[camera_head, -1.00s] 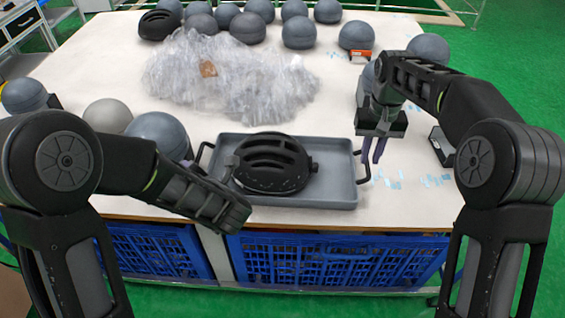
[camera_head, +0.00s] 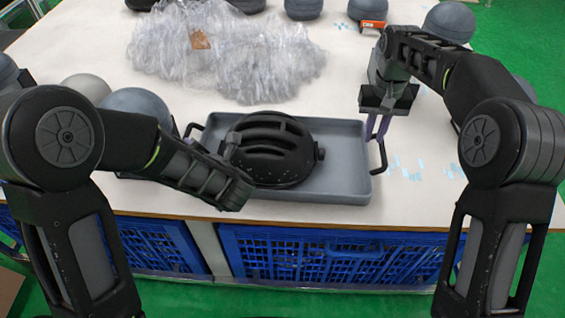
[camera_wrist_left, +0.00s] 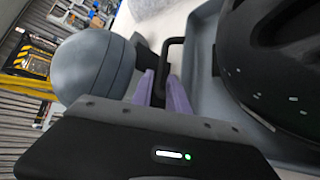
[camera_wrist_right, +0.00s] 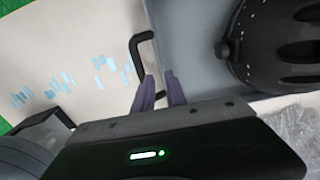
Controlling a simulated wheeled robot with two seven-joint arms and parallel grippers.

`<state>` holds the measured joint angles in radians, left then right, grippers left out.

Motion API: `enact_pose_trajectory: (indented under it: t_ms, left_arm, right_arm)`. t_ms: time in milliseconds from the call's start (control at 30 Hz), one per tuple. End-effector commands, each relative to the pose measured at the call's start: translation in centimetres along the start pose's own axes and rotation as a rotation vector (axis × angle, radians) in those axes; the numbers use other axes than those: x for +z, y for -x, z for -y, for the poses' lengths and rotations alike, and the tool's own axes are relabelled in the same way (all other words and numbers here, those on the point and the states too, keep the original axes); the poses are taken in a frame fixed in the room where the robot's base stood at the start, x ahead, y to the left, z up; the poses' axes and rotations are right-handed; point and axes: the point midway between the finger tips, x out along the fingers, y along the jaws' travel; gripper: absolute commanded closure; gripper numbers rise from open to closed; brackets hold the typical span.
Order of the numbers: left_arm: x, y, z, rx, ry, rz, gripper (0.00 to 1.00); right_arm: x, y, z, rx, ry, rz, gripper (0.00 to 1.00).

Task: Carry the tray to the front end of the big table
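The tray (camera_head: 340,190) is grey and shallow with a black handle at each end. It lies flat on the big table (camera_head: 440,205), close to the near edge. A black helmet-like object (camera_head: 275,150) sits in it. My right gripper (camera_head: 377,138) is at the right handle (camera_head: 382,155). In the right wrist view its purple fingers (camera_wrist_right: 160,76) stand a little apart beside the handle (camera_wrist_right: 136,52). My left gripper's fingers (camera_wrist_left: 163,75) stand on both sides of the left handle (camera_wrist_left: 176,44). My left forearm hides those fingertips in the head view. Contact with the handles is unclear.
Clear crumpled plastic (camera_head: 235,55) lies behind the tray. Grey spheres (camera_head: 140,105) stand to the left and at the back. An orange-red item (camera_head: 372,25) lies at the back right. Blue crates (camera_head: 300,255) are under the table.

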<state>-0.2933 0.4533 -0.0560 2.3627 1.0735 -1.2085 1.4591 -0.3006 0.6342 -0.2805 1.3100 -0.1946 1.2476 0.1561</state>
Motion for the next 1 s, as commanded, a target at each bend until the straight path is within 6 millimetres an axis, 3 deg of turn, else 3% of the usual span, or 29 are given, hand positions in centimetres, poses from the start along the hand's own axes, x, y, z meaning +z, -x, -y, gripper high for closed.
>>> enact_pose_trajectory:
  t_ms: [567, 1000]
  left_arm:
    - [-0.2, -0.8, 0.4, 0.000, 0.000, -0.002, 0.80]
    - [-0.2, -6.5, 0.4, 0.000, 0.000, -0.002, 0.80]
  right_arm:
    - [0.0, -1.2, 0.0, 0.000, 0.000, 0.001, 0.84]
    - [0.0, -6.9, 0.0, 0.001, 0.000, 0.002, 0.84]
